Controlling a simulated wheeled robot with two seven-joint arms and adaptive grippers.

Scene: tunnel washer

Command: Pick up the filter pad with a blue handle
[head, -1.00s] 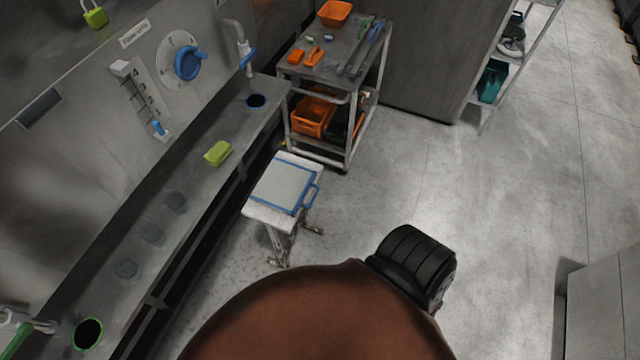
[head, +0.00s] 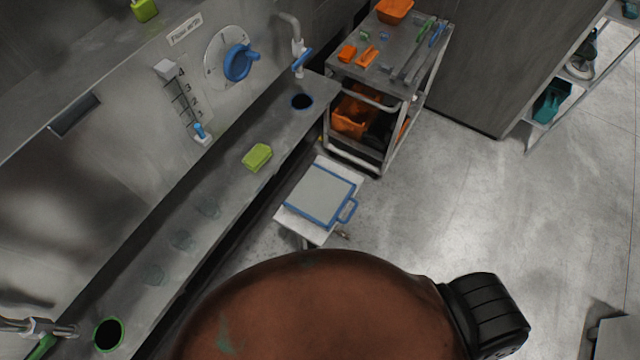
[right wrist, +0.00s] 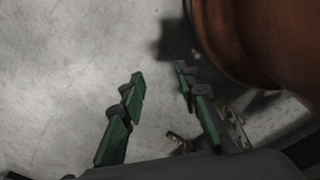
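The filter pad (head: 318,194) is a flat grey-white square with a blue rim, lying on a small white stand (head: 294,221). Its blue handle (head: 348,211) sticks out at the right side, toward the open floor. In the right wrist view my right gripper (right wrist: 158,84) has its two green-padded fingers apart with nothing between them, above grey floor. The pad does not show in that view. My left gripper is in neither view.
A steel ledge (head: 225,185) runs along the machine, with a green sponge (head: 257,157) on it. A cart (head: 385,75) with orange bins and tools stands behind the stand. Open floor (head: 470,210) lies to the right.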

